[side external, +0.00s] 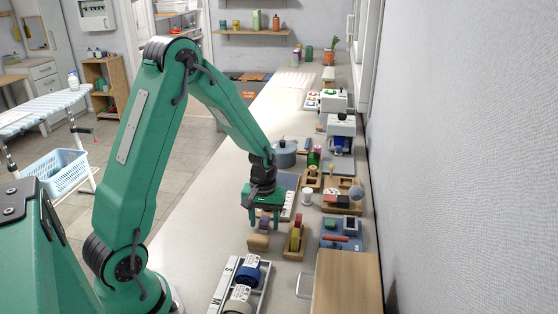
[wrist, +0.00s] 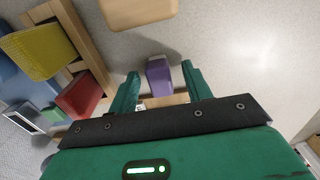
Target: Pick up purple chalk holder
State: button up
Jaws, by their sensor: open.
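The purple chalk holder (wrist: 160,76) is a small purple block on the pale worktop. In the wrist view it shows between the two green fingers of my gripper (wrist: 162,88), with a gap on each side. Its near end is close to a light wooden strip, partly hidden by the gripper body. My gripper is open and empty. In the side view my gripper (side external: 264,222) points down low over the worktop, and its fingers largely hide what is between them.
A tan wooden block (wrist: 138,11) lies just beyond the holder. A wooden rack with a yellow block (wrist: 45,51) and a red block (wrist: 84,95) is to the left. A tray of rolls (side external: 240,284) is in front.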

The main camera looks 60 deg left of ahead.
aim_at(265, 218)
dwell(0.3)
jog(key=c, duration=1.1)
jog(key=shift+o, duration=0.2)
jog(key=shift+r, duration=0.1)
jog(key=shift+r, duration=0.4)
notch_tip(265, 218, up, 3)
jog(key=shift+f, duration=0.1)
jog(key=s+d+r, duration=0.2)
jog(key=d+r, duration=0.5)
jog(key=d, duration=0.4)
jog(key=shift+s+d, duration=0.15)
jog(key=shift+s, duration=0.25)
jog(key=shift+r, duration=0.1)
